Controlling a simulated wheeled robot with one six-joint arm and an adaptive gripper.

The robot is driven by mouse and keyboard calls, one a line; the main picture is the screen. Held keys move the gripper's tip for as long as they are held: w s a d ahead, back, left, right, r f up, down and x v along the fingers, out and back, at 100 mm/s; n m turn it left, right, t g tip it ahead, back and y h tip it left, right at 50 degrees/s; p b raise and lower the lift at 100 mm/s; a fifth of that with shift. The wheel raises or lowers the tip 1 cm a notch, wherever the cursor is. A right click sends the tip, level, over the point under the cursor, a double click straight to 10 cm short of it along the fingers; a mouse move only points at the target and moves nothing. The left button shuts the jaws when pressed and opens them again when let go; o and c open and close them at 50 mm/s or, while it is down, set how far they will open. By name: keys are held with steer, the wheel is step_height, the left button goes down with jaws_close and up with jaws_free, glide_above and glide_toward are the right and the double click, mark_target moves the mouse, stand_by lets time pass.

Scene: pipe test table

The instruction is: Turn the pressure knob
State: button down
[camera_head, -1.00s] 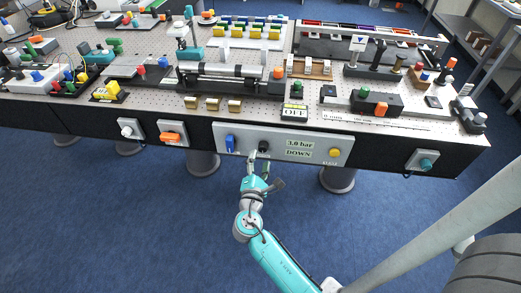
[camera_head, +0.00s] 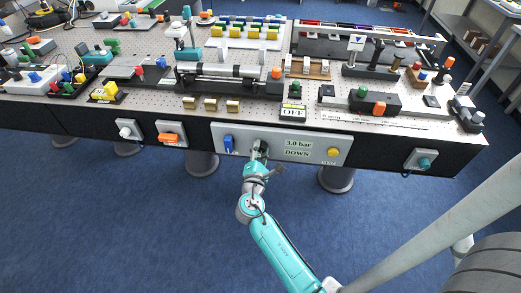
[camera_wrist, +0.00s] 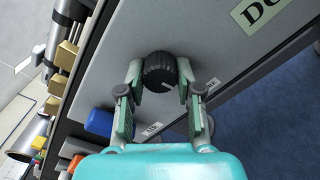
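The black pressure knob (camera_wrist: 160,70) sits on the grey control panel (camera_wrist: 112,50) in the wrist view. It is ribbed, with a pale mark on its face. My gripper (camera_wrist: 160,80) has one fingertip on each side of the knob. The fingers are spread and look very close to its sides; firm contact cannot be made out. In the head view my gripper (camera_head: 259,156) is at the panel and largely hides the knob.
On the panel, a blue switch (camera_head: 229,143) is left of the knob and a yellow button (camera_head: 333,152) is at the right. The blue switch also shows in the wrist view (camera_wrist: 100,122). The tabletop above holds many devices. Blue floor lies open in front.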

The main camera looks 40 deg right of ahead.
steer(key=shift+m, duration=0.4)
steer(key=m, duration=0.6)
steer(key=shift+m, duration=0.3)
steer(key=m, duration=0.3)
steer(key=shift+r, duration=0.1)
steer(key=shift+m, duration=2.1)
steer(key=c, duration=0.8)
jaws_free()
steer(key=shift+o, duration=0.2)
